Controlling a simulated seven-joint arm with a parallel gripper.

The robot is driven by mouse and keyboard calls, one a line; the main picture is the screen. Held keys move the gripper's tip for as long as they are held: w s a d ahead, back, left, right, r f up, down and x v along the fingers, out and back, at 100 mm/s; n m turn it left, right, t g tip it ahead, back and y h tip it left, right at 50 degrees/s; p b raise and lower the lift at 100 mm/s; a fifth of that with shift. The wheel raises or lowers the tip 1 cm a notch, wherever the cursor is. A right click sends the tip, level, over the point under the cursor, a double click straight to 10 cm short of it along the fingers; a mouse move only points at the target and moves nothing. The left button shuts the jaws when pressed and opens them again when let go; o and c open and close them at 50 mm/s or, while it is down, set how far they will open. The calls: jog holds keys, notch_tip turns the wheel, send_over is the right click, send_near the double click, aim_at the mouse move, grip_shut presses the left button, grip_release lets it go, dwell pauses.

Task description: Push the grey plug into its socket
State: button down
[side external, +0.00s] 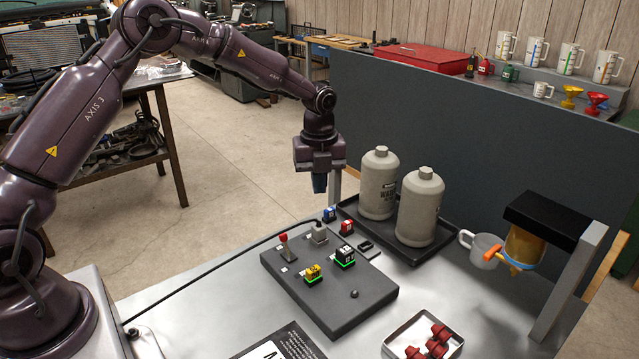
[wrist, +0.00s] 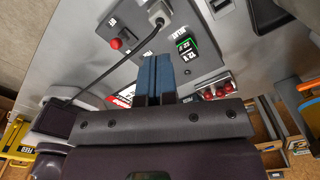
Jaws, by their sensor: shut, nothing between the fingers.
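The grey plug (side external: 319,233) stands at the back edge of the dark panel box (side external: 350,305), with a black cable running from it to the left. My gripper (side external: 320,184) hangs above and behind the panel, clear of the plug. Its blue fingers (wrist: 154,62) are shut together and empty.
A red-knobbed switch (side external: 284,239) stands left of the plug. Blue (side external: 329,214) and red (side external: 346,227) blocks stand close by on its right. Two grey bottles (side external: 378,185) stand in a black tray behind.

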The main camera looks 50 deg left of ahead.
aim_at(319, 222)
jog(key=shift+f, duration=3.65)
jog(key=shift+f, duration=0.25)
